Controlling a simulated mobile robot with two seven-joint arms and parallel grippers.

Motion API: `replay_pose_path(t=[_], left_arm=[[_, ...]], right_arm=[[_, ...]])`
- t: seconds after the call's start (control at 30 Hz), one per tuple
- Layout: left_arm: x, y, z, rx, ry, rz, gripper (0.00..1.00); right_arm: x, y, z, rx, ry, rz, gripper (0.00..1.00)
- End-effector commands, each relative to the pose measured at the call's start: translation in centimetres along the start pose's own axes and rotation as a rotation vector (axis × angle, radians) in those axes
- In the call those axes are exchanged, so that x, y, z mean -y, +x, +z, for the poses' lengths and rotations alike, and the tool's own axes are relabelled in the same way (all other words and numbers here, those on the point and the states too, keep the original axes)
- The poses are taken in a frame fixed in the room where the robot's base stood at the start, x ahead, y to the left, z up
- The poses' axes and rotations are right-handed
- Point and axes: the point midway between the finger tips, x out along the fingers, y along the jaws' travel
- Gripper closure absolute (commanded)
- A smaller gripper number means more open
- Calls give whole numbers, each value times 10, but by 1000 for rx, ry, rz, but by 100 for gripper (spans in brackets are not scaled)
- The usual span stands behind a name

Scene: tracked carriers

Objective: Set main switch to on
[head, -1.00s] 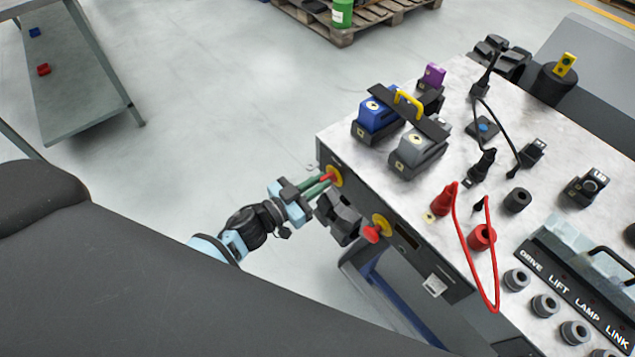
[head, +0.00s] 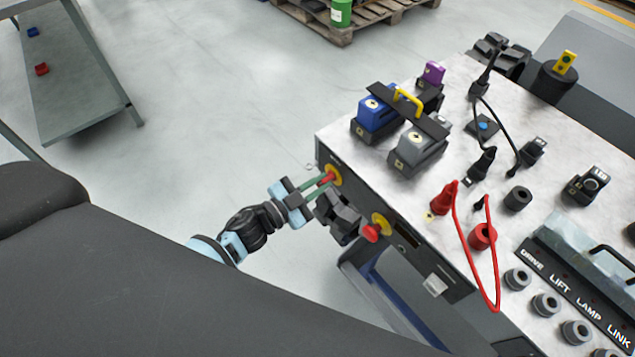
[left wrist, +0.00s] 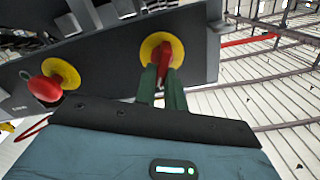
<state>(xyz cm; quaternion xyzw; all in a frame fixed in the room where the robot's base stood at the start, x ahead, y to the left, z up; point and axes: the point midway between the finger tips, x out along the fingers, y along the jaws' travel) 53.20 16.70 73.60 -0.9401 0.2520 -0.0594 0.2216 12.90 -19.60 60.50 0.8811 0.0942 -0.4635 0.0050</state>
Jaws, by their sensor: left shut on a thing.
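The main switch is a red handle (left wrist: 164,58) on a round yellow plate (left wrist: 152,46) on the side panel of the bench. In the head view the red handle (head: 327,178) shows at the panel's left end. My left gripper (head: 322,182) has its green fingers shut on the red handle. In the left wrist view the fingers (left wrist: 162,80) lie on either side of it and hide its lower part. Whether the handle stands at on or off cannot be read. My right gripper is not in view.
A red mushroom button (head: 371,233) on a yellow plate sits right of the switch, close to my left gripper. The bench top (head: 462,105) holds battery packs, plugs and a red cable (head: 476,262). Open floor lies left of the bench.

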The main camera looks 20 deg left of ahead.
Motion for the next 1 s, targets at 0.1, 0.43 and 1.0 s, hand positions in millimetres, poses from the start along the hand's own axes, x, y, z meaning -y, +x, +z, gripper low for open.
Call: replay_pose_path(t=[0.1, 0.43, 1.0], left_arm=[[-2, -1, 2, 2, 112, 1, 100], [-6, -1, 3, 2, 425, 1, 100], [-10, -1, 7, 2, 921, 2, 100]], right_arm=[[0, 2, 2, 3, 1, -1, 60], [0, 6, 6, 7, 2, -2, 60], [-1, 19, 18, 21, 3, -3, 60]])
